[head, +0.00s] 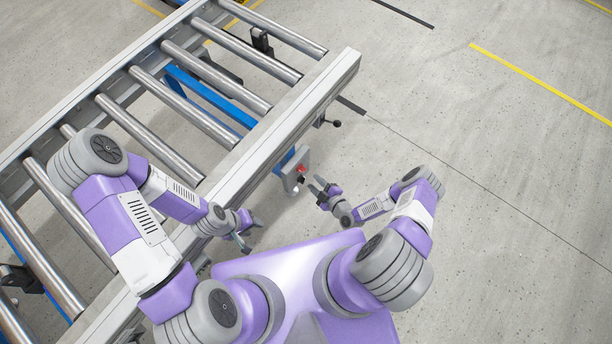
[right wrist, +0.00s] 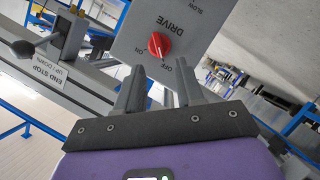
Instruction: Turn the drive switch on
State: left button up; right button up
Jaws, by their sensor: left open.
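The drive switch is a red rotary knob (right wrist: 158,45) on a grey panel (right wrist: 190,40) marked DRIVE, ON and OFF; the lettering appears upside down in the right wrist view. I cannot tell for sure which mark the knob points at. In the head view the grey control box (head: 291,176) hangs at the conveyor's near side, with a red part on it. My right gripper (head: 316,186) is open and empty, just right of the box; its fingers (right wrist: 160,88) point at the panel, apart from the knob. My left gripper (head: 248,231) is open below and left of the box.
The roller conveyor's side rail (head: 285,122) runs diagonally above the box. A black-knobbed lever (head: 336,123) sticks out of the rail; the right wrist view shows a lever (right wrist: 30,47) near an END STOP UP / DOWN label (right wrist: 50,78). The floor to the right is clear.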

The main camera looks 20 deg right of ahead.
aim_at(304, 171)
jog(key=shift+n+t, duration=0.4)
jog(key=b+x, duration=0.1)
jog(key=x, duration=0.1)
jog(key=b+x, duration=0.1)
jog(key=x, duration=0.4)
jog(key=shift+w+f+b, duration=0.2)
jog(key=shift+f+b, duration=0.2)
jog(key=shift+c, duration=0.3)
grip_shut()
